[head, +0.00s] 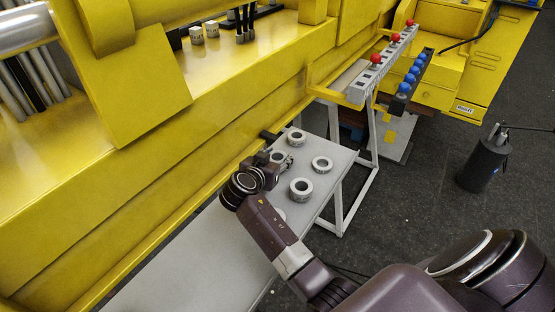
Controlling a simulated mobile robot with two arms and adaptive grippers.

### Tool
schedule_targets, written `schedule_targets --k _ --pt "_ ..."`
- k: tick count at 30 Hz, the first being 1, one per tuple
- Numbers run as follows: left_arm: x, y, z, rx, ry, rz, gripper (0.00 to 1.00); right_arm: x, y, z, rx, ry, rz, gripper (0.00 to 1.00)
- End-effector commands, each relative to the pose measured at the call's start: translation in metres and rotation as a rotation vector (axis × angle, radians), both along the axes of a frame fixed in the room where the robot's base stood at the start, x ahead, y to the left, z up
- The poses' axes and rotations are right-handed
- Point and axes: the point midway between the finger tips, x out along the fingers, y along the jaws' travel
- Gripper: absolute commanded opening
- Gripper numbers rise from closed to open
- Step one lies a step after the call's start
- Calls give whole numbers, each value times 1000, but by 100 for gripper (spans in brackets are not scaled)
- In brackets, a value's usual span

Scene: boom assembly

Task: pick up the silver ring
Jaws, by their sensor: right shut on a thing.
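Several silver rings lie on a grey table (339,157). One ring (296,138) lies at the table's far end, one ring (321,164) to the right, and one thicker ring (301,189) nearer to me. Another ring (279,157) is at my right gripper (281,160), whose jaws are shut on it; the gripper and wrist hide part of it. I cannot tell whether this ring is clear of the tabletop. My left gripper is not in view.
A large yellow machine (150,200) runs along the table's left side. A rail with red knobs (375,58) and a bar with blue knobs (409,79) stand beyond the table. A dark cylinder (484,165) stands on the right.

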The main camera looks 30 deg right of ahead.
Motion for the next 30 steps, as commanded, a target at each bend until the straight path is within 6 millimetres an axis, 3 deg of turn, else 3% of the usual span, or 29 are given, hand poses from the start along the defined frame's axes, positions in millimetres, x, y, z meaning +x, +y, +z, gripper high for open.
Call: schedule_targets --k 7,11,30 --pt "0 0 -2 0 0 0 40 1 0 7 0 -5 0 1" --pt "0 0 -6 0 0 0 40 1 0 20 0 -7 0 1" --pt "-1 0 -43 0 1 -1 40 1 0 175 0 -9 0 1"
